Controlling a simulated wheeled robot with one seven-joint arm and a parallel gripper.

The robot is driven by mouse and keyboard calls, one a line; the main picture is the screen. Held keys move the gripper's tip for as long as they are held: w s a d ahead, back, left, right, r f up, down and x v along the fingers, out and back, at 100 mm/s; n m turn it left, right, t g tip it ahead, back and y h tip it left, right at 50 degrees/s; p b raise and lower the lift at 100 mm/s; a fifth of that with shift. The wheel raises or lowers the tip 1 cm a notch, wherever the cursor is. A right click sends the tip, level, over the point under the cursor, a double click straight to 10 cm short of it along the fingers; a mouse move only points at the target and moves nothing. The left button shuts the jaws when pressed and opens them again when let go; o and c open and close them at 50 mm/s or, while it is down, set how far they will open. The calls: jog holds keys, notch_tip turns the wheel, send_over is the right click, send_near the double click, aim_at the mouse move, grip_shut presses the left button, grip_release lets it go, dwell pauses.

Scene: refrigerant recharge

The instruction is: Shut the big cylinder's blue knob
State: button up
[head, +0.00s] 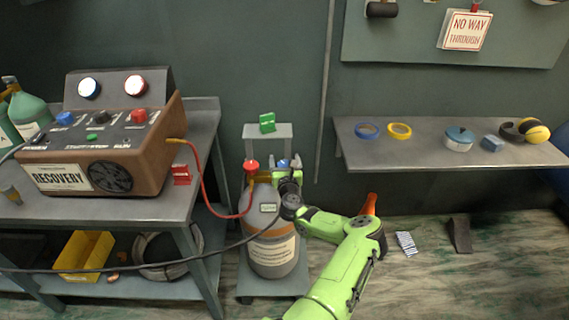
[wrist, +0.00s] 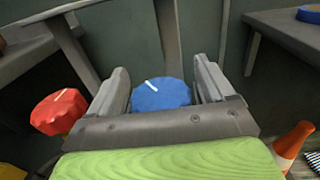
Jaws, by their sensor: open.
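The big grey cylinder (head: 272,257) with an orange band stands upright on a small trolley in the middle of the head view. Its blue knob (head: 283,164) is partly hidden by my arm's end. In the wrist view the blue knob (wrist: 161,95) sits between the two fingers, with a white mark on its top. My gripper (wrist: 161,85) is open, one finger on each side of the knob, with a gap visible at least on the right. The cylinder's red knob (head: 252,166) stands left of the blue one, outside the left finger in the wrist view (wrist: 59,111).
A recovery machine (head: 100,150) sits on the left bench, its red hose (head: 213,205) running to the cylinder. The trolley handle (head: 268,130) carries a green tag behind the knobs. A shelf (head: 450,152) is at right. An orange cone (head: 370,204) stands behind my arm.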

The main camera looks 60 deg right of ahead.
jog(key=c, duration=1)
jog(key=shift+o, duration=0.2)
jog(key=shift+m+g, duration=0.3)
jog(key=shift+g, duration=0.1)
jog(key=m+g+h, duration=0.2)
jog(key=g, duration=0.1)
jog(key=shift+s, duration=0.1)
jog(key=shift+s+m+g+h+b, duration=0.15)
jog(key=shift+s+m+g+b, duration=0.1)
jog(key=shift+m+g, duration=1.25)
jog(key=shift+s+m+g+h+b, duration=0.2)
jog(key=shift+m+g, duration=0.7)
jog(key=shift+g, duration=1.6)
jog(key=o, duration=1)
jog(key=shift+c, duration=0.2)
